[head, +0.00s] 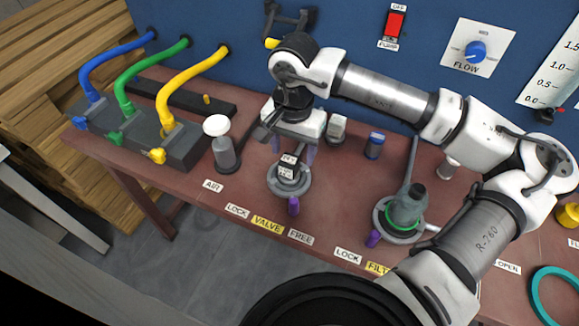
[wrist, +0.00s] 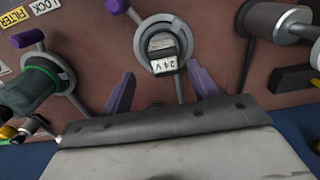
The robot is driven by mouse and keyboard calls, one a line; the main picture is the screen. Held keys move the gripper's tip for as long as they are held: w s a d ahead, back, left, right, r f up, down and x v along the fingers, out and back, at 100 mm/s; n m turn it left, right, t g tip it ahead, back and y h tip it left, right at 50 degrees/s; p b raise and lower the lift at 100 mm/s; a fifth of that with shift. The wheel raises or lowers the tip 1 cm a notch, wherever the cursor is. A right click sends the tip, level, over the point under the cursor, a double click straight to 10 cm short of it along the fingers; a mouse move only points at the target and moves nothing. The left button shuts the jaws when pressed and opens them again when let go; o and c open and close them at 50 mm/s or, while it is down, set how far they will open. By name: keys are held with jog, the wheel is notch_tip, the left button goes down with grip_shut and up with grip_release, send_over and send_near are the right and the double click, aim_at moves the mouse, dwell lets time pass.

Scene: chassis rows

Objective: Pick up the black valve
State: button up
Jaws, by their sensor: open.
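The black valve (head: 289,163) is a small dark block with white labels, one reading 24 V. It stands in a round grey ring mount (head: 272,183) on the reddish bench, behind the VALVE sign (head: 267,224). A lever with a purple knob (head: 293,206) points from the mount toward the front edge, on the FREE side. In the wrist view the valve (wrist: 163,50) is centred just beyond the fingertips. My gripper (head: 293,151) is open, its purple fingers apart with nothing visible between them; it also shows in the wrist view (wrist: 163,84). My wrist is behind and above the valve.
A grey-green filter bottle (head: 405,210) stands in a similar mount at right. A white-capped grey container (head: 224,150) stands left, beside the hose block (head: 185,148). A small blue-capped jar (head: 374,145) stands behind. The blue panel (head: 350,60) closes the back.

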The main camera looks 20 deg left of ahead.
aim_at(289, 159)
jog(key=f, duration=0.1)
jog(key=f+p, duration=0.1)
jog(key=f, duration=0.1)
jog(key=f+p, duration=0.1)
jog(key=shift+s+a+f, duration=0.2)
jog(key=shift+a+f, duration=0.15)
jog(key=shift+a, duration=0.05)
jog(key=shift+f, duration=0.45)
jog(key=shift+c, duration=0.3)
grip_shut()
jog(key=shift+r, duration=0.1)
jog(key=shift+r, duration=0.1)
jog(key=shift+w+r, duration=0.1)
jog(key=shift+r, duration=0.2)
notch_tip(289, 159, up, 19)
jog(key=b, duration=0.3)
